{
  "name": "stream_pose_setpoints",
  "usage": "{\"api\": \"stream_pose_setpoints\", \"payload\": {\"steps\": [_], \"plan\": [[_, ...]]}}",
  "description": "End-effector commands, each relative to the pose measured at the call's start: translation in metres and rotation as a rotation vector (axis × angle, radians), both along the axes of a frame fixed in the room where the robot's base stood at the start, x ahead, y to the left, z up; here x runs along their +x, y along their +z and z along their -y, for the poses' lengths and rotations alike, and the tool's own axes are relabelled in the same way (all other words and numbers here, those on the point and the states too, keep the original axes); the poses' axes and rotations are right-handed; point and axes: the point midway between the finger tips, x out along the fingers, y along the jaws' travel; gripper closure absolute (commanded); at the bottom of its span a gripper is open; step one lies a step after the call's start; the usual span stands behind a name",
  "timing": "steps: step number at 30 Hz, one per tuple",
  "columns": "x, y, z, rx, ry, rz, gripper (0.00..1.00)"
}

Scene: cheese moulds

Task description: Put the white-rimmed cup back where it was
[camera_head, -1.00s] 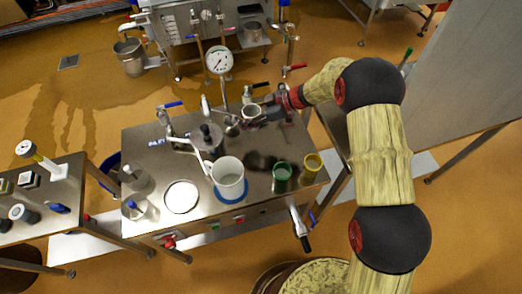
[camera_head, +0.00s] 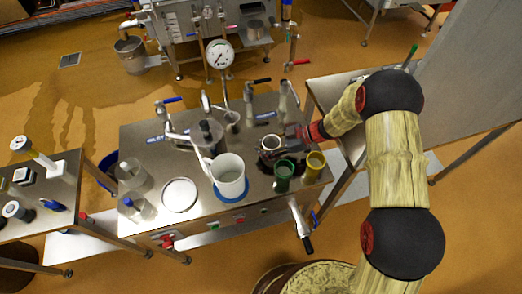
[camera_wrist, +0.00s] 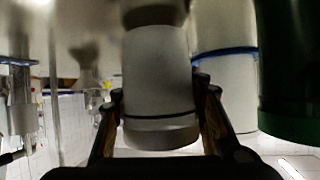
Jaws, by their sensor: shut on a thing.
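The white-rimmed cup (camera_head: 268,142) is in the middle right of the steel table, just behind the green cup. My gripper (camera_head: 292,136) reaches in from the right and is shut on the cup. In the wrist view the cup (camera_wrist: 158,85) is a pale grey cylinder with a dark band, with one finger on each side of it. It looks upright and at or very near the table top; I cannot tell whether it touches.
The green cup (camera_head: 283,182) stands close in front of the held cup, with a yellow cup (camera_head: 315,166) to its right. A large white container (camera_head: 229,180) on a blue ring stands to the left.

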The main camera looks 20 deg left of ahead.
Motion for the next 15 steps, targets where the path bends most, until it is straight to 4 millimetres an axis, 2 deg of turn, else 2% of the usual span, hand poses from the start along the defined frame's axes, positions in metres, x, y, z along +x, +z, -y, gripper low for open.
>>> {"api": "stream_pose_setpoints", "payload": {"steps": [1,13,14,15], "plan": [[0.0009,-0.0050,-0.0003,0.001,0.000,0.002,0.94],[0.0009,-0.0078,-0.0003,0.001,0.000,0.002,0.94],[0.0010,-0.0072,-0.0004,0.001,0.000,0.002,0.63],[0.0010,-0.0072,-0.0004,0.001,0.000,0.002,0.61]]}}
